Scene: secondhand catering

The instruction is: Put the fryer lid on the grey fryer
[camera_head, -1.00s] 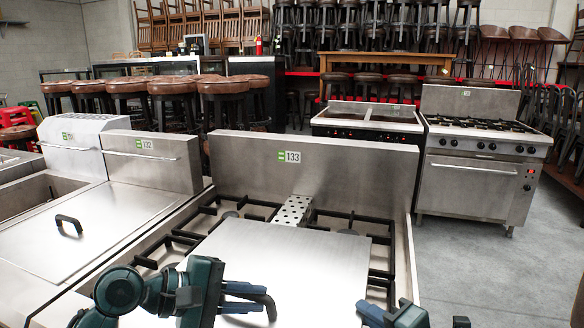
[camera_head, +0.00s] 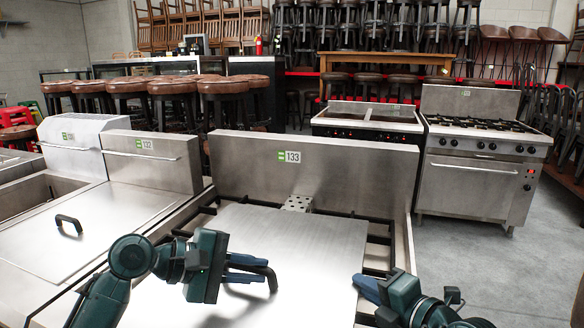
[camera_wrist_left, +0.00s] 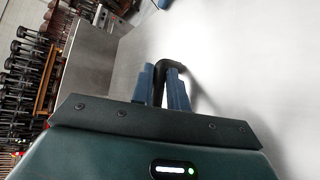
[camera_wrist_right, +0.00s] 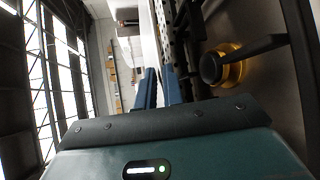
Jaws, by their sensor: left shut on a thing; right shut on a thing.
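The fryer lid (camera_head: 300,245) is a large flat steel plate with a black bar handle (camera_head: 268,275), above the range marked 133. My left gripper (camera_head: 250,268) is shut on the handle, which also shows between its fingers in the left wrist view (camera_wrist_left: 176,66). My right gripper (camera_head: 368,288) is shut on the lid's right edge. The lid hides most of the burners. At the far left is an open-topped steel unit (camera_head: 28,208), apparently a fryer. Beside it stands unit 132, covered by a flat plate (camera_head: 105,225) with a black handle. I cannot tell which is the grey fryer.
The range's upright back panel (camera_head: 345,170) rises behind the lid. A perforated metal box (camera_head: 297,203) stands before it, partly hidden. Brown stools (camera_head: 222,92), a two-well unit (camera_head: 368,120) and another range (camera_head: 475,150) stand behind. Clear floor (camera_head: 475,265) lies at right.

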